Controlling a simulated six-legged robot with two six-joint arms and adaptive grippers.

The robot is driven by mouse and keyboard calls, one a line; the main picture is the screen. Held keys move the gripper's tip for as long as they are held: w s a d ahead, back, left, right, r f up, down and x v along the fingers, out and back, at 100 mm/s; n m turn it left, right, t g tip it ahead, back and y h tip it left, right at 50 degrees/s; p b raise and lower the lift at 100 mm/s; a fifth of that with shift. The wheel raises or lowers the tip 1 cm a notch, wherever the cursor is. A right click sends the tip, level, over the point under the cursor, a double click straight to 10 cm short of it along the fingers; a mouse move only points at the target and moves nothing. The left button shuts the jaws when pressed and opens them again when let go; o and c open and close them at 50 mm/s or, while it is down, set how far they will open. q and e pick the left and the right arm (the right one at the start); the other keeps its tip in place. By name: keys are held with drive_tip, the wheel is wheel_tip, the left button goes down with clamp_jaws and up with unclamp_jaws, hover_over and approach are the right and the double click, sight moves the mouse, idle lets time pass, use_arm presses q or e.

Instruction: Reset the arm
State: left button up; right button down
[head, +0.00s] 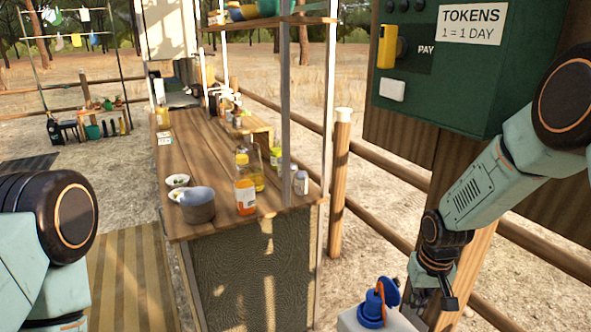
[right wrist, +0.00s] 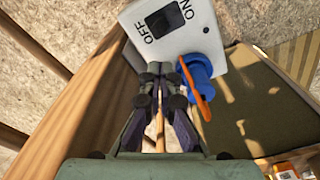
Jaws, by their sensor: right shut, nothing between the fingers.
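My right gripper (head: 424,292) hangs low at the right of the head view, beside a wooden post. In the right wrist view its fingers (right wrist: 160,72) are together and hold nothing. Just beyond the fingertips is a white switch box (right wrist: 222,45) with a black rocker switch (right wrist: 165,20) marked OFF and ON. A blue socket (right wrist: 197,68) with an orange flap (right wrist: 195,90) is on the box, right of the fingers. In the head view the blue socket (head: 372,308) shows at the bottom edge. Only a link of my left arm shows; its gripper is out of view.
A wooden counter (head: 205,130) holds a pot (head: 198,207), bowls, an orange-labelled bottle (head: 245,186) and jars. Rail fencing runs behind. A striped mat (head: 130,275) lies left of the counter.

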drive_tip(key=a+f+t, duration=0.1)
drive_tip(key=s+a+f+t, duration=0.1)
drive_tip(key=a+f, duration=0.1)
drive_tip(key=shift+f+y, duration=0.15)
drive_tip(key=shift+y, duration=0.15)
drive_tip(key=s+a+f+g+b, duration=0.1)
drive_tip(key=s+f, duration=0.3)
drive_tip(key=s, duration=0.6)
drive_tip(key=s+a+f+g+b, duration=0.1)
drive_tip(key=s+f, duration=0.4)
drive_tip(key=s, duration=0.6)
drive_tip(key=s+a+f+n+g+b, duration=0.1)
drive_tip(key=s+f+b, duration=0.3)
drive_tip(key=s, duration=0.7)
drive_tip(key=shift+s+a+f, duration=0.15)
drive_tip(key=shift+a+f, duration=0.55)
drive_tip(key=shift+a, duration=0.2)
